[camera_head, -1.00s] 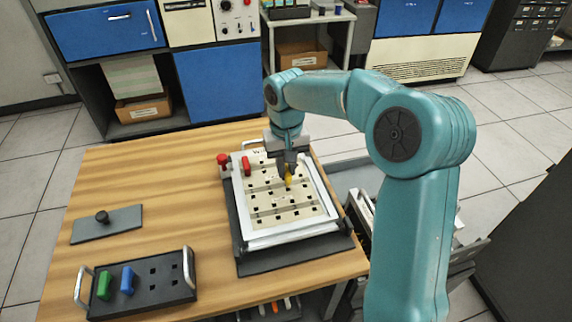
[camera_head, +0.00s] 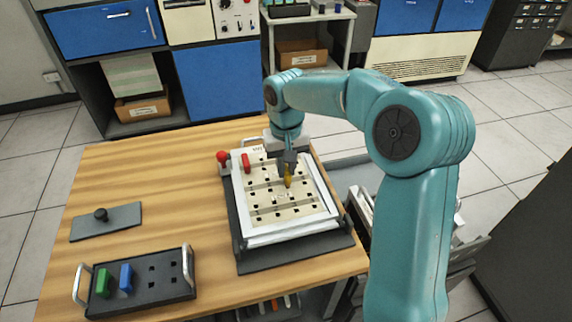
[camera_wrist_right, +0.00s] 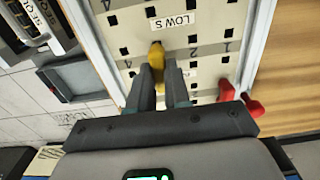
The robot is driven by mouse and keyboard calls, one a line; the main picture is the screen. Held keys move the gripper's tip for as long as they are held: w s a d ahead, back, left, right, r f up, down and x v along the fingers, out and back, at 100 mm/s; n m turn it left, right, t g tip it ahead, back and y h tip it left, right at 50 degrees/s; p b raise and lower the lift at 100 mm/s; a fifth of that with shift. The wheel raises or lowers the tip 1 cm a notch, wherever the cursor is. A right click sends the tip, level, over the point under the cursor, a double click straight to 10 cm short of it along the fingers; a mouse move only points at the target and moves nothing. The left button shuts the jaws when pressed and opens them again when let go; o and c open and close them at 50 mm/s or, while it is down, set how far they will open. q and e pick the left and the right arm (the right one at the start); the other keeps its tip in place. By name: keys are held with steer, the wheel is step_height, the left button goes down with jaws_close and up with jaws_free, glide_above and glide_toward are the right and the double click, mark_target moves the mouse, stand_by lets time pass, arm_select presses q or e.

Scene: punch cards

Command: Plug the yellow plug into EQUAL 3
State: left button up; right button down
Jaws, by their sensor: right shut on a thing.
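The yellow plug (camera_head: 287,181) is between the fingers of my right gripper (camera_head: 288,172), over the middle of the cream plug panel (camera_head: 265,213) with its rows of square holes. In the right wrist view the plug (camera_wrist_right: 157,62) shows at the fingertips (camera_wrist_right: 160,78) of my shut gripper, its tip near a dark hole just below the "LOW S" label (camera_wrist_right: 172,19). I cannot tell whether the tip is in a hole. No "EQUAL" label can be read in these views. My left gripper is not in view.
A red plug (camera_head: 245,163) stands in the panel's upper left, and a red knob (camera_head: 222,157) is beside the frame. A black tray (camera_head: 150,297) with green (camera_head: 103,283) and blue (camera_head: 126,277) plugs is at front left. A grey plate (camera_head: 106,223) lies behind it.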

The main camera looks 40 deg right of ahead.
mark_target(287, 170)
steer(key=shift+f+b, duration=0.45)
steer(key=shift+f, duration=0.3)
stand_by(0.3)
steer(key=c, duration=1)
jaws_free()
steer(key=shift+r, duration=0.1)
step_height(287, 170, up, 16)
steer(key=p, duration=0.3)
steer(key=shift+s, duration=0.1)
